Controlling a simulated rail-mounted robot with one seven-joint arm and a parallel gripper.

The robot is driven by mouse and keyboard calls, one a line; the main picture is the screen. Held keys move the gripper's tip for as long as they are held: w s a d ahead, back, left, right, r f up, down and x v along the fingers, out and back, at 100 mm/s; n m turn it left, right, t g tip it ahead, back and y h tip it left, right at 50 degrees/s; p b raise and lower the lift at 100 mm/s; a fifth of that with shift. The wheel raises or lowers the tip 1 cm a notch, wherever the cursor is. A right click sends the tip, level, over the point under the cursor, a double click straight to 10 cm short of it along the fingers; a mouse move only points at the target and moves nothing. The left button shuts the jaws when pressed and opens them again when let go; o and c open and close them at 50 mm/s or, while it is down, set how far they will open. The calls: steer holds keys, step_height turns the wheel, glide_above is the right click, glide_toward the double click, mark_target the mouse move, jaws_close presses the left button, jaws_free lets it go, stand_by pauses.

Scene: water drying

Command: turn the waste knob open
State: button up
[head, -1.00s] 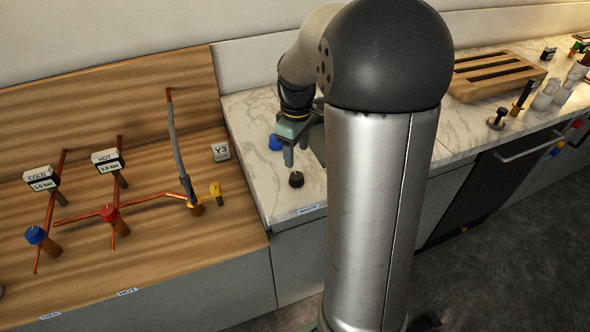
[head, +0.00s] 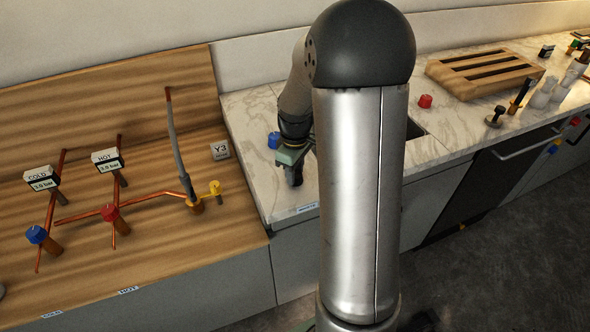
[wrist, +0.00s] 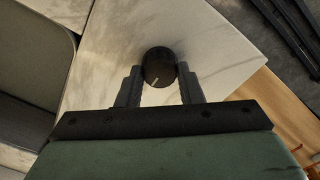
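The black waste knob (wrist: 158,67) has a pale pointer line and stands on the marble counter. It shows between and slightly beyond my fingertips in the wrist view. My gripper (wrist: 159,72) is open, with one finger on each side of the knob and narrow gaps that look empty. The small waste label (head: 307,208) is on the counter's front edge.
A blue knob (head: 273,140) stands close behind my gripper. A red knob (head: 425,101) is right of my arm. The wooden panel (head: 130,245) at left carries copper pipes, gauges and a yellow valve (head: 214,188). A slatted wooden rack (head: 485,72) sits at the back right.

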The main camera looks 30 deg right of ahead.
mark_target(296, 174)
steer(key=shift+m, duration=0.4)
steer(key=m+b, duration=0.2)
steer(key=m, duration=0.1)
steer(key=shift+m, duration=0.4)
steer(key=m+b, duration=0.1)
steer(key=m, duration=0.3)
steer(key=shift+m, duration=0.3)
steer(key=m, duration=0.4)
steer(key=shift+b, duration=0.3)
steer(key=m, duration=0.4)
steer(key=shift+d+m, duration=0.1)
steer(key=shift+m, duration=0.2)
steer(key=o, duration=1)
steer(key=shift+c, duration=0.2)
step_height(296, 174, up, 18)
steer(key=shift+f, duration=0.25)
